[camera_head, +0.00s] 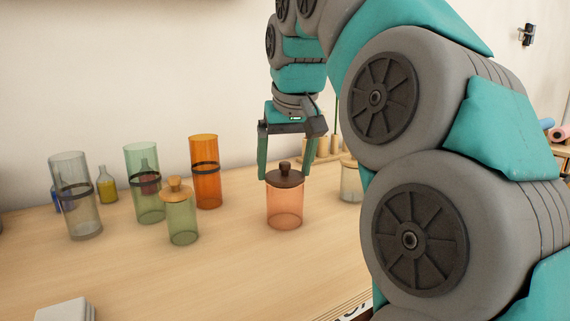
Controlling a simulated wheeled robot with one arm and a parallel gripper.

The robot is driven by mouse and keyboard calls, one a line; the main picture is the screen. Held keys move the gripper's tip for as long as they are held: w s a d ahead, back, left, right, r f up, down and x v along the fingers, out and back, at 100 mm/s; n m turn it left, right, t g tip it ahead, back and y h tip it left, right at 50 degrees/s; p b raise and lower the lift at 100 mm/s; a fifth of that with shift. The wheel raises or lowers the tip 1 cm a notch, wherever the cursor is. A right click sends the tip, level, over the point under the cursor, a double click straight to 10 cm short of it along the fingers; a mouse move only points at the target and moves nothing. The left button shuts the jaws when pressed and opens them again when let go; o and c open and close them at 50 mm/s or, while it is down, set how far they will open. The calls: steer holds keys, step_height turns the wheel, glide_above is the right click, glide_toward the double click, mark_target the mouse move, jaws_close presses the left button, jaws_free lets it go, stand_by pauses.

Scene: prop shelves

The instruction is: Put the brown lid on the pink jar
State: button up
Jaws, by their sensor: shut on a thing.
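The pink jar (285,209) is a see-through pink cylinder standing upright on the wooden table. The dark brown lid (285,178), with a round knob on top, is level at the jar's mouth. I see no clear gap between lid and jar, but cannot tell whether the lid is fully seated. My gripper (286,176) points straight down over the jar and is shut on the brown lid, one teal finger at each side of its rim.
A green jar (182,221) with a light wooden lid stands left of the pink jar. Tall grey (76,200), green (146,190) and orange (206,175) cylinders stand behind it. A clear jar (350,182) is at the right, partly behind my arm. The front table area is mostly clear.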

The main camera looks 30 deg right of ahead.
steer(key=shift+f, duration=0.1)
stand_by(0.4)
steer(key=o, duration=1)
steer(key=shift+p+v, duration=0.45)
steer(key=shift+v, duration=2.05)
steer(key=shift+s+a, duration=0.5)
steer(key=shift+s, duration=1.45)
steer(key=shift+s+a, duration=0.5)
steer(key=shift+s, duration=1.5)
steer(key=shift+s+a, duration=0.5)
steer(key=shift+s, duration=1.45)
